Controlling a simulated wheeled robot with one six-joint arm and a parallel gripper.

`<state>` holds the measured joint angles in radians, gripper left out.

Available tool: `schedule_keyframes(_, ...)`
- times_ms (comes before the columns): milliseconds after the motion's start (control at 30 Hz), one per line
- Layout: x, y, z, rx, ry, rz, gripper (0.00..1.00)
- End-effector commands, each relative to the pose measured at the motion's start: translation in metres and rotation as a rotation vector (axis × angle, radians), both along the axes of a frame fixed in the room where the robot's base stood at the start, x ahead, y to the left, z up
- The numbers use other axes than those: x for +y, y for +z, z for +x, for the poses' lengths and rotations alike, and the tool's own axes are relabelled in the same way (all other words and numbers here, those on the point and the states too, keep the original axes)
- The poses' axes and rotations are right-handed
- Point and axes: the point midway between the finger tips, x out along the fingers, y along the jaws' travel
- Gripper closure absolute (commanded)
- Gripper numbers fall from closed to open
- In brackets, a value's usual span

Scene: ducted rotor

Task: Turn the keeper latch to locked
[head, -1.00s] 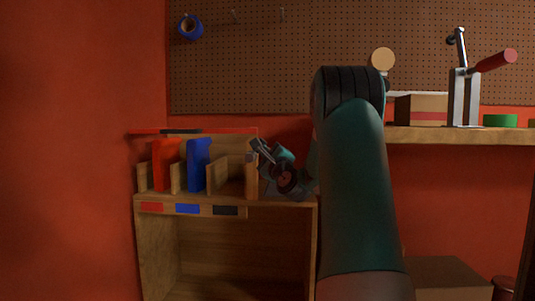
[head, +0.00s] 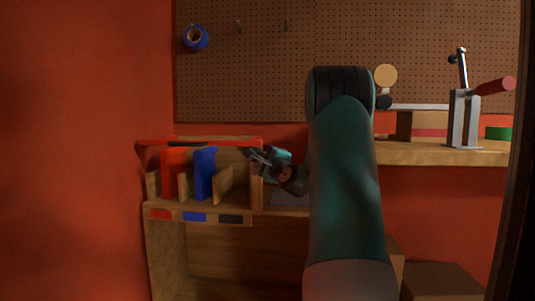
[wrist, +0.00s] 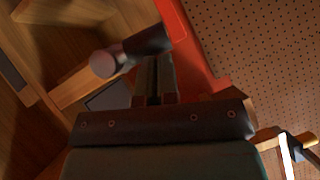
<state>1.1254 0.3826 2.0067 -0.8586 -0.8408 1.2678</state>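The keeper latch (head: 187,144) looks like a red bar with a black middle, lying across the top of the wooden rack in the head view. In the wrist view its red bar (wrist: 190,45) runs close along the right of my fingers. My gripper (head: 256,155) is at the bar's right end in the head view. In the wrist view my gripper's two fingers (wrist: 154,68) look close together. A dark round handle (wrist: 138,50) with a paler end lies across their tips and hides them. I cannot see it clamped between the fingers.
Red and blue upright pieces (head: 205,173) stand between wooden dividers in the rack (head: 265,187). A shelf (head: 440,153) at right bears a box (head: 429,126) and a clamp with a red handle (head: 494,86). A red wall closes off the left side.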

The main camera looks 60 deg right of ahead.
Motion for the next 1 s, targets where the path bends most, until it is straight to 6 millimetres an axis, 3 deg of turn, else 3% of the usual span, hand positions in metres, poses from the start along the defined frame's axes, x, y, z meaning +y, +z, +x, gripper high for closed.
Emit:
schedule_keyframes(33,0.0006,0.0088,0.0014,0.033,0.000,-0.018,1.00)
schedule_keyframes(333,0.0024,0.0074,0.0051,0.198,0.000,-0.091,1.00)
schedule_keyframes(867,0.0028,0.0041,0.0055,0.227,0.002,-0.102,1.00)
schedule_keyframes(1000,0.0029,0.0121,0.0056,0.226,0.002,-0.103,1.00)
